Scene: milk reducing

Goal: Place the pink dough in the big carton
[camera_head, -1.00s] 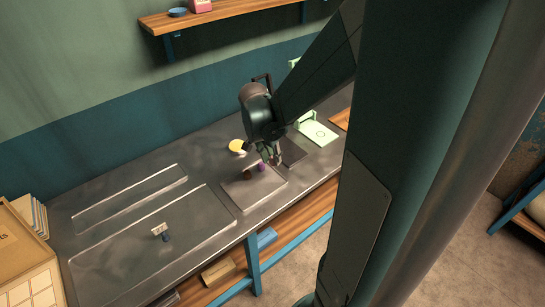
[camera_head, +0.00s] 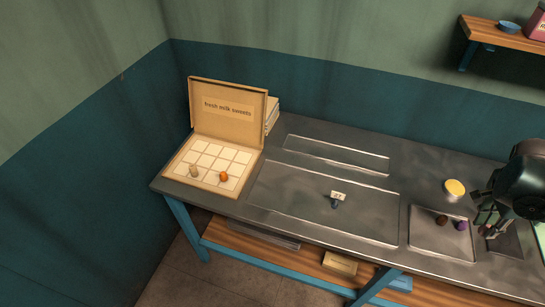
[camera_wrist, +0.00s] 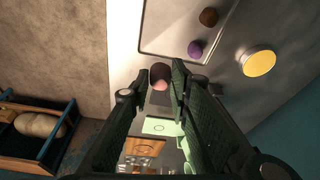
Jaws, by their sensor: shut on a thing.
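The big carton (camera_head: 228,118) stands open at the table's left end, its lid upright and marked "fresh milk sweets". Its base is divided into square compartments. A beige piece (camera_head: 193,172) and an orange piece (camera_head: 223,176) sit in front compartments. My gripper (camera_head: 487,220) is at the far right of the head view, far from the carton. In the wrist view its fingers are shut on a small round piece, pink on its lit side and dark above, the pink dough (camera_wrist: 160,78). In the head view the dough cannot be made out clearly.
A shallow tray (camera_head: 425,240) beside my gripper holds a brown ball (camera_head: 441,221) and a purple ball (camera_head: 461,226). A small labelled stand (camera_head: 337,199) rises from the large tray (camera_head: 290,195) between gripper and carton.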

